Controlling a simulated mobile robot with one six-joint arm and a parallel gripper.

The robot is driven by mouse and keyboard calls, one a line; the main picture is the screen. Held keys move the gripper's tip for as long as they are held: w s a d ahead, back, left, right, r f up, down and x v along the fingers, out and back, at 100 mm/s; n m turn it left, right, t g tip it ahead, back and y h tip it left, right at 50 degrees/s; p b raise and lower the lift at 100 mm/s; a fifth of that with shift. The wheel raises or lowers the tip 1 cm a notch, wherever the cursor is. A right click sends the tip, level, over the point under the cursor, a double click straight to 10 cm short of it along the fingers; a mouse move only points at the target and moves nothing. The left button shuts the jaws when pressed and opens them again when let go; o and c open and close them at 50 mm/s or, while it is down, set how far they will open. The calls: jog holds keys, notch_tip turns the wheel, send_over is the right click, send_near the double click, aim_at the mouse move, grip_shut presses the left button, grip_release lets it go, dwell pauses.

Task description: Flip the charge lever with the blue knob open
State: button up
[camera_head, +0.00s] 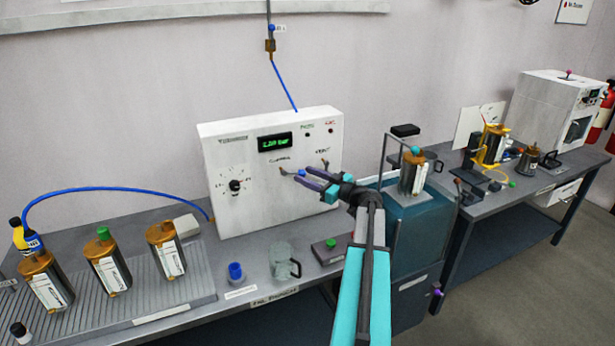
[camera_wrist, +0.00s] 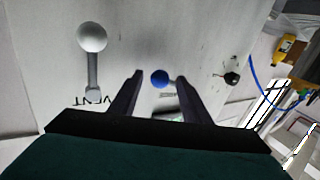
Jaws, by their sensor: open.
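The charge lever's blue knob (camera_head: 300,173) is on the front of the white control box (camera_head: 222,165), under the green display. In the wrist view the blue knob (camera_wrist: 160,79) appears between the two dark fingertips, with a gap on each side. My gripper (camera_head: 304,175) is open and empty at the box front. I cannot tell how deep the knob sits between the fingers. Most of the charge lever's arm is hidden behind the knob. The vent lever with its white knob (camera_wrist: 92,37) stands to the left of the fingers in the wrist view.
A black dial (camera_head: 235,185) is on the box, left of the levers.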

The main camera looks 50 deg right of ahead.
grip_shut()
jog(key=shift+r, duration=0.1)
jog(key=shift+d, duration=0.1)
